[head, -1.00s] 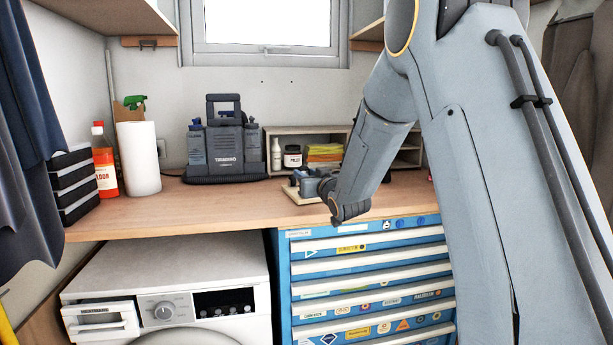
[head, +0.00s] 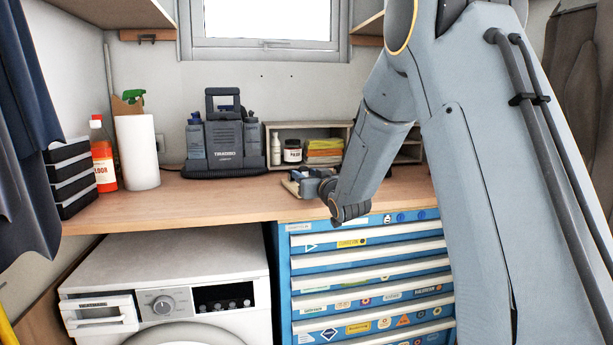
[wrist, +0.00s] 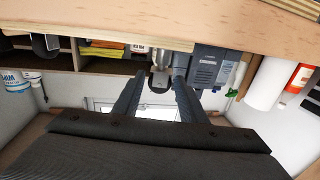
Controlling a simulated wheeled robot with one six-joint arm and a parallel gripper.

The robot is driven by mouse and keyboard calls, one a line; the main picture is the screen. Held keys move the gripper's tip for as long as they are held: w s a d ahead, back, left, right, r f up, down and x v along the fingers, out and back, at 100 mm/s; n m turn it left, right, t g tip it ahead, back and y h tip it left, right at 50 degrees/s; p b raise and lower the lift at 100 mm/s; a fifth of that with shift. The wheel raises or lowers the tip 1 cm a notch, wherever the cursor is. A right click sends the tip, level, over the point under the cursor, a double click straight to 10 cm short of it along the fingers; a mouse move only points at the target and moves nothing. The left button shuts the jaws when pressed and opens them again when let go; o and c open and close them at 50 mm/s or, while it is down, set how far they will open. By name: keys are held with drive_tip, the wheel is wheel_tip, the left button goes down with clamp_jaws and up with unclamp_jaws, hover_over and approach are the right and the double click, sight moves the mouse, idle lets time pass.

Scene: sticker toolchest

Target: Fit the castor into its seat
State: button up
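My gripper (wrist: 159,72) shows in the wrist view, which looks upside down, with its two dark fingers reaching towards the bench. A small grey castor (wrist: 160,80) sits between the fingertips, and the fingers look closed on its sides. The seat itself is hidden.
A dark tool case (head: 224,146) stands behind and left of my gripper. A shelf box (head: 340,131) with a jar and cloths is behind it. A paper roll (head: 137,152) and red bottle (head: 103,155) stand at the left. The bench front-left is clear above the blue tool chest (head: 282,285).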

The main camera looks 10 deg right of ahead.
drive_tip(key=shift+o, duration=1.1)
drive_tip(key=s, duration=0.2)
drive_tip(key=s+d+b, duration=0.1)
drive_tip(key=s, duration=0.4)
drive_tip(key=shift+s+d, duration=0.15)
drive_tip(key=shift+s, duration=0.2)
